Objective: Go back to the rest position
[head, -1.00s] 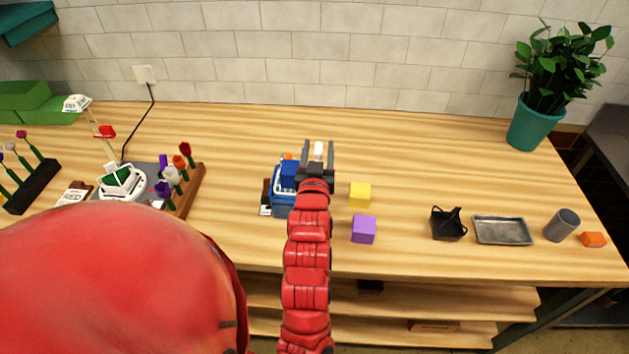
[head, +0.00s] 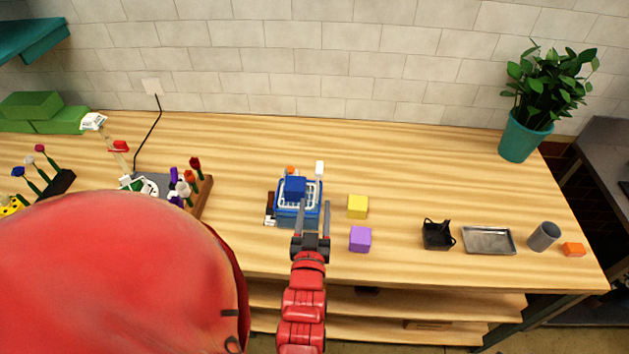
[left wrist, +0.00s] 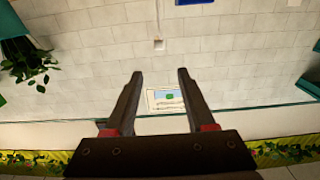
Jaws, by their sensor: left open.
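My left gripper (head: 312,204) is open, with nothing between its fingers. In the head view it is in front of the blue basket (head: 312,216), its fingers overlapping the basket's near right part. I cannot tell how high it is above the table. In the left wrist view the two open fingers (left wrist: 160,76) point at the tiled wall, with nothing between them. My right gripper is in neither view.
On the wooden table (head: 420,160) are a yellow cube (head: 357,206), purple cube (head: 360,239), black basket (head: 438,236), metal tray (head: 488,241), grey cup (head: 543,236) and orange block (head: 573,250). A potted plant (head: 526,140) stands at the back right. Flowers stand at left.

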